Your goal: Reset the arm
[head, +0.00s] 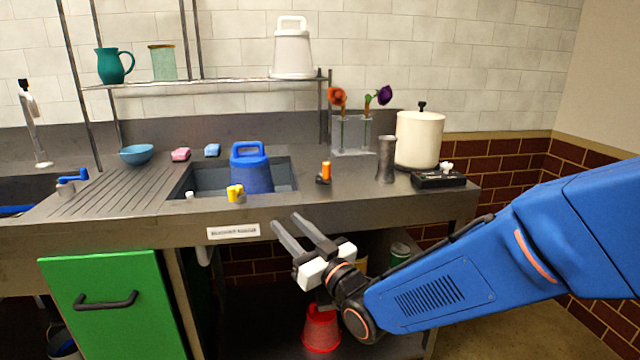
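My gripper (304,227) is in the head view, in front of the counter's front edge and below the worktop. Its two grey fingers are apart, with nothing seen between them. They point up and to the left, towards the counter. My blue arm (450,285) reaches in from the right side of the picture. No object is in contact with the fingertips as far as I can see.
The steel counter (130,222) holds a sink with a blue bucket (251,172), a cream canister (419,140), a grey vase (386,160) and flowers in a holder (352,135). A green door (115,310) stands lower left. A red bucket (321,330) sits below my gripper.

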